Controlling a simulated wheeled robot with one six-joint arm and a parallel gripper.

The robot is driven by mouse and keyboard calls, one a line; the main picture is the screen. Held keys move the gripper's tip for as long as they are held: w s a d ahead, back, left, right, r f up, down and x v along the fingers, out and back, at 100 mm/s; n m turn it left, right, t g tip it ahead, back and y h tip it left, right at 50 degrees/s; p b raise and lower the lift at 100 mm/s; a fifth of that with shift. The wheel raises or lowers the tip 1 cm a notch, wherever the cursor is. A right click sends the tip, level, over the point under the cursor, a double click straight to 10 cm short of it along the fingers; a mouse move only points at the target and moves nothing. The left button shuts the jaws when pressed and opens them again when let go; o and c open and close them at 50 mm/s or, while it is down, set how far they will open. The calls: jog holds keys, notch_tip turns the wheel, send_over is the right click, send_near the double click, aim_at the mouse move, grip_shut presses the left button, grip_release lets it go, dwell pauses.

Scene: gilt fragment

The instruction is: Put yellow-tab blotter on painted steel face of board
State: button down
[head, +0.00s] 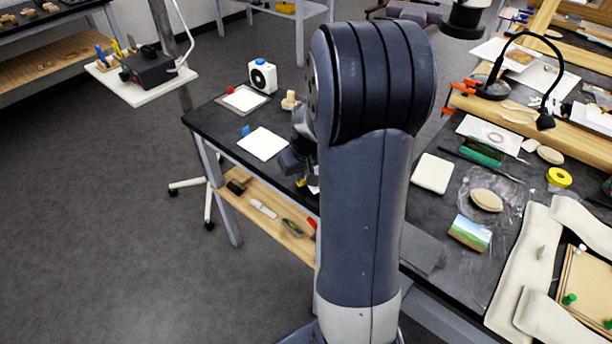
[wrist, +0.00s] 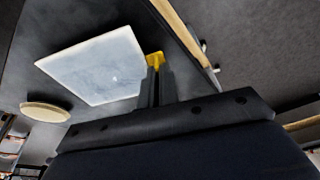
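The yellow-tab blotter is a pale square sheet (wrist: 98,68) with a yellow tab (wrist: 155,60) at its right edge. In the head view my arm hides most of it; a bit of its yellow tab (head: 301,183) shows beneath my gripper (head: 297,162). In the wrist view my gripper's fingers (wrist: 157,78) stand close together at the tab, with yellow at their tips. I cannot tell whether they pinch it. I cannot make out the painted steel face of the board in either view.
A blue-tab white sheet (head: 263,144) and a red-tab sheet (head: 245,98) lie on the dark bench. A white box with a black dial (head: 262,76) stands behind. A lower wooden shelf (head: 264,213) holds tools. The right-hand bench is cluttered, with a black lamp (head: 545,121).

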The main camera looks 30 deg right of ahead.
notch_tip(320, 180, up, 9)
dwell(0.3)
jog(key=shift+f, duration=0.15)
